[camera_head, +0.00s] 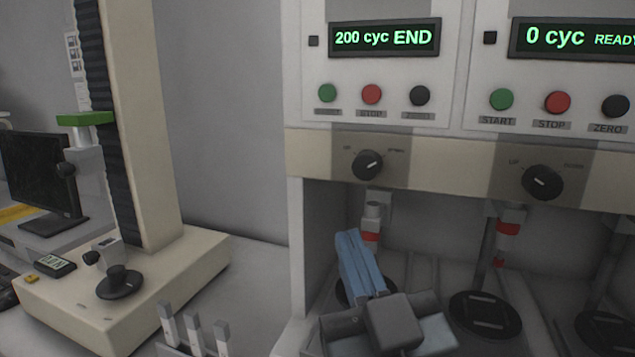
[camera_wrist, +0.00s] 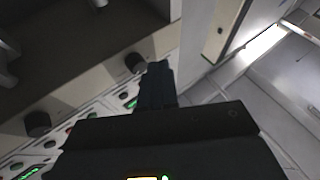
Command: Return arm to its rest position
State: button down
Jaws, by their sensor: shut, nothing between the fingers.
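My gripper (camera_head: 348,240) is in the lower middle of the head view, its bluish fingers together and empty. It points up and slightly left, in front of the open bay of the left test station. In the wrist view my gripper (camera_wrist: 158,68) shows as dark closed fingers, their tips close beside a black knob (camera_wrist: 135,62) in the picture. I cannot tell whether they touch it. My arm's links hide part of the bay floor in the head view.
The left display (camera_head: 385,38) reads "200 cyc END"; the right display (camera_head: 575,38) reads "0 cyc READY". Selector knobs (camera_head: 367,165) project from the beige rail. A column stand (camera_head: 130,285) and a dark monitor (camera_head: 42,178) stand left. Small grey upright pieces (camera_head: 193,332) are at the front.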

jog(key=s+d+f+g+h, duration=0.1)
jog(key=s+d+f+g, duration=0.1)
jog(key=s+d+f, duration=0.55)
jog(key=s+d+f+g+h, duration=0.1)
jog(key=s+d+f+g, duration=0.3)
jog(key=f, duration=0.6)
jog(key=s+d+f+m+h, duration=0.1)
jog(key=s+d+f+m, duration=0.1)
jog(key=s, duration=0.9)
jog(key=s+d+f+m+g+h, duration=0.1)
jog(key=s+d+f+m+h, duration=0.1)
jog(key=s, duration=0.8)
jog(key=shift+s+d+f+h, duration=0.35)
jog(key=shift+d+f, duration=0.2)
jog(key=shift+d, duration=0.65)
